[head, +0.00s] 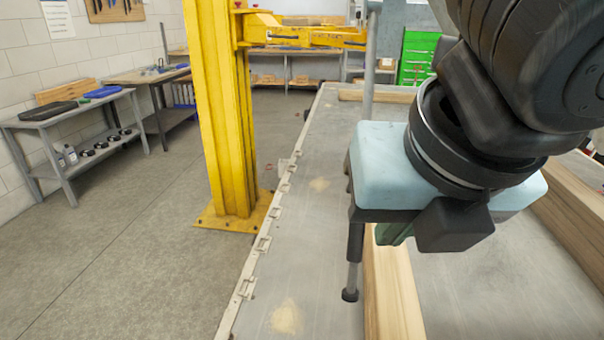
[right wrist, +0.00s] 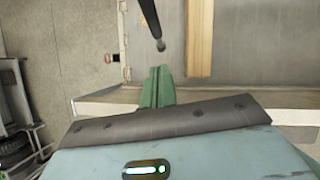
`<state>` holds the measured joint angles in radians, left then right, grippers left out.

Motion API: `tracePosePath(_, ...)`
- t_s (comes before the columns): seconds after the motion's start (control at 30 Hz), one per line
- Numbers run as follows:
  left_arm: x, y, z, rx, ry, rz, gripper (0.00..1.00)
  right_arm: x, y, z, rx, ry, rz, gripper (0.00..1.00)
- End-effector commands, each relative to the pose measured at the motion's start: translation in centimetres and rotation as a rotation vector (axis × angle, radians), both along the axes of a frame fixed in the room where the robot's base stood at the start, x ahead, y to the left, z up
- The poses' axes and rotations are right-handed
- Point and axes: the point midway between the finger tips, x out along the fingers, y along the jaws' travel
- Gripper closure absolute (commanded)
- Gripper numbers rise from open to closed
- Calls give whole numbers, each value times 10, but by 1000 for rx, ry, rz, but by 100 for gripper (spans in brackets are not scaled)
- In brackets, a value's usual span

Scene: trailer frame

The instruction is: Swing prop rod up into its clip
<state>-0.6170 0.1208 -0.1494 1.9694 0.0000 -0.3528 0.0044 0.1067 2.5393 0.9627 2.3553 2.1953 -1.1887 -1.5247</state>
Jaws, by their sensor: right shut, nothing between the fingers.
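A grey upright rod, apparently the prop rod (head: 354,242), stands over the trailer bed, partly hidden behind my right gripper. Its lower end narrows to a small dark foot. The lower end also shows in the right wrist view (right wrist: 152,18), beyond my fingers. My right gripper (head: 394,234) has a pale blue body and green fingers, and hangs close to the rod. Its green fingers (right wrist: 156,84) are shut and empty in the right wrist view, apart from the rod there. I cannot make out the clip. My left gripper is out of view.
The grey trailer bed (head: 320,225) carries wooden beams (head: 390,290) and has metal brackets along its left edge. A yellow column (head: 224,110) with a side arm stands left of it. Workbenches (head: 75,130) line the wall; floor between is clear.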

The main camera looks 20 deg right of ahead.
Motion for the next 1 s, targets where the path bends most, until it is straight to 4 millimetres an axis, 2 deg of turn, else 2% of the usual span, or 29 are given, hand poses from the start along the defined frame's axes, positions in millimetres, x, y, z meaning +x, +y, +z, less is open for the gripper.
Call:
tracePosePath(0.03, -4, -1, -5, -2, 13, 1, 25, 6, -1, -13, -2, 11, 1, 100)
tracePosePath(0.27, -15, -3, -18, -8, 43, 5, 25, 25, -4, -51, -1, 11, 0, 100)
tracePosePath(0.4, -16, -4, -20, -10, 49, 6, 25, 43, -8, -55, 3, 4, -1, 100)
tracePosePath(0.6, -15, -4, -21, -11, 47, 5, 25, 58, -12, -58, 2, 1, 0, 100)
tracePosePath(1.0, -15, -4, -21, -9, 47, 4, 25, 61, -13, -58, 1, 0, 0, 100)
